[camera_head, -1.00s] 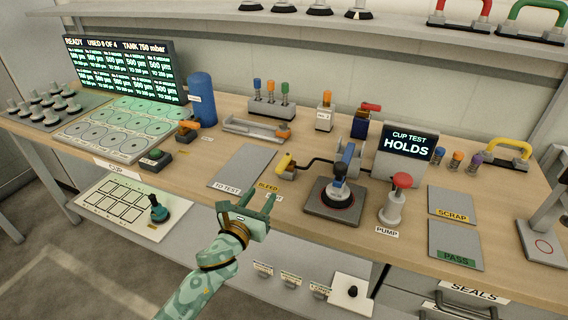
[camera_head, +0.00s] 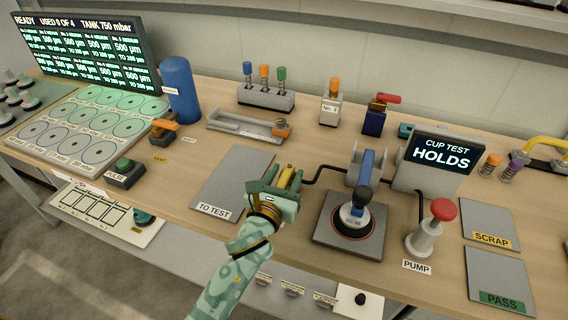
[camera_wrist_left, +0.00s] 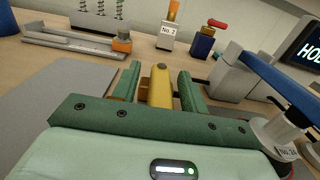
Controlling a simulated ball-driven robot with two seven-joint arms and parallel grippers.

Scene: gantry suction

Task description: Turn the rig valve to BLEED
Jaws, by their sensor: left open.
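The rig valve's yellow handle (camera_head: 288,174) is on the bench, right of the TO TEST pad, with a black hose running from it to the test rig. My left gripper (camera_head: 286,178) is open with its fingers around the handle. In the left wrist view the yellow handle (camera_wrist_left: 160,87) stands between the two green fingers (camera_wrist_left: 158,86), with a small gap visible at each side. The valve's labels and lower body are hidden behind my gripper. My right gripper is not in view.
The test rig (camera_head: 366,165) with a cup on its plate stands to the right, beside the red-topped pump (camera_head: 425,235). The CUP TEST display (camera_head: 440,152) reads HOLDS. The TO TEST pad (camera_head: 235,180) is empty. A grey tray (camera_head: 240,127) lies behind it.

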